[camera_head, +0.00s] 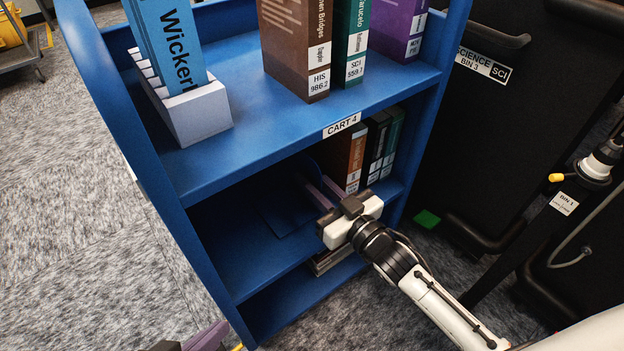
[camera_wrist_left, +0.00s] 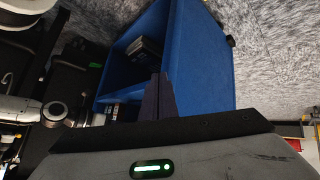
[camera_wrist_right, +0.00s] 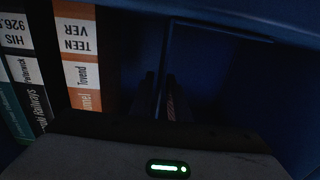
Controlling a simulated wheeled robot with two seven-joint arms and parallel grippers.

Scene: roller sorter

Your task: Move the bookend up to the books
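The dark blue bookend (camera_head: 286,213) is on the middle shelf of the blue cart, its flat plate to the left of the books. It also shows as a dark plate in the right wrist view (camera_wrist_right: 220,65). The books (camera_head: 356,160) stand upright at the shelf's right, and their spines show in the right wrist view (camera_wrist_right: 78,60). My right gripper (camera_head: 320,192) reaches into the shelf by the bookend, its fingers slightly apart. Shadow hides whether they touch the bookend. My left gripper (camera_wrist_left: 160,98) is shut and empty, outside the cart at the head view's lower left.
The cart's top shelf (camera_head: 265,125) holds books and a white holder (camera_head: 200,112) with blue volumes. Items lie on the lower shelf (camera_head: 335,258). Black bins (camera_head: 470,130) stand to the right. Carpet is free at left.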

